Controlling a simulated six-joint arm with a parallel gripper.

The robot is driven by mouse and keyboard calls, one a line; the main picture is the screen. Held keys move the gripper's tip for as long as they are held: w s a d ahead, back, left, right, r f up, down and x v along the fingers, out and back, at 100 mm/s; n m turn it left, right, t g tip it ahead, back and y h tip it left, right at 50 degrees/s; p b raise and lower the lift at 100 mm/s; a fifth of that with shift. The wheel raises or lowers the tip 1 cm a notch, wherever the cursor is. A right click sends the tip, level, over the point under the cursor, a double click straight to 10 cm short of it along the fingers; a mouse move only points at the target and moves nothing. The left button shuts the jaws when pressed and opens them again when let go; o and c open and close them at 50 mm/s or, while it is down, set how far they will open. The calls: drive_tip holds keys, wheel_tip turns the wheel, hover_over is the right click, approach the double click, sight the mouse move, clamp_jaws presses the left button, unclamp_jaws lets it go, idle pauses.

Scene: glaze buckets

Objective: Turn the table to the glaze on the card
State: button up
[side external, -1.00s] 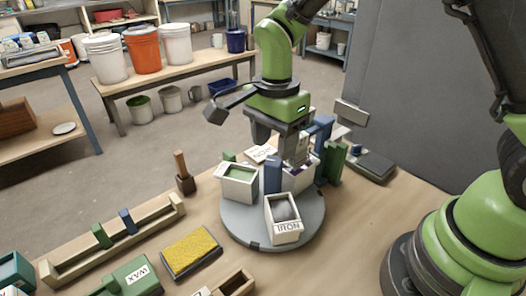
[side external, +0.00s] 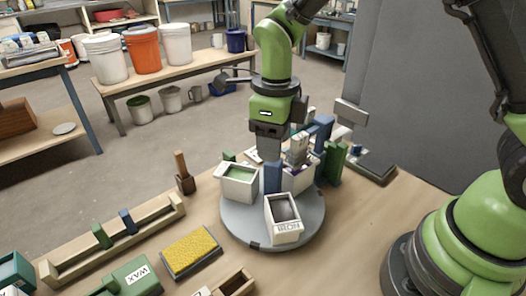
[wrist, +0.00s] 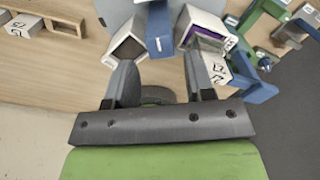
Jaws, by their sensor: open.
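The grey round turntable (side external: 232,222) stands on the bench and bears pale buckets and a blue upright post (side external: 272,177). One bucket (side external: 238,184) holds green glaze. The bucket marked IRON (side external: 284,228) holds dark grey glaze at the front. A third bucket (side external: 297,182) at the back right is partly hidden; a bucket in the wrist view (wrist: 205,32) shows purple inside. My gripper (wrist: 160,65) is open and empty, above the far side of the turntable. A white piece with black marks (wrist: 214,72) lies by its right finger; I cannot read it or tell whether it is the card.
Blue and green uprights (side external: 335,163) crowd the right of the turntable. A dark flat box (side external: 375,166) lies beyond them. A yellow sponge (side external: 190,250), a wooden rail (side external: 115,240) and a green WAX block (side external: 135,278) lie at left. Bare bench shows at right front.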

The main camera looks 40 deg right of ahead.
drive_tip(key=shift+f, duration=0.1)
idle(0.4)
drive_tip(key=shift+f, duration=2.15)
drive_tip(key=c, duration=0.9)
drive_tip(key=shift+o, duration=0.2)
drive_tip(key=n, duration=0.8)
drive_tip(key=shift+n, duration=0.3)
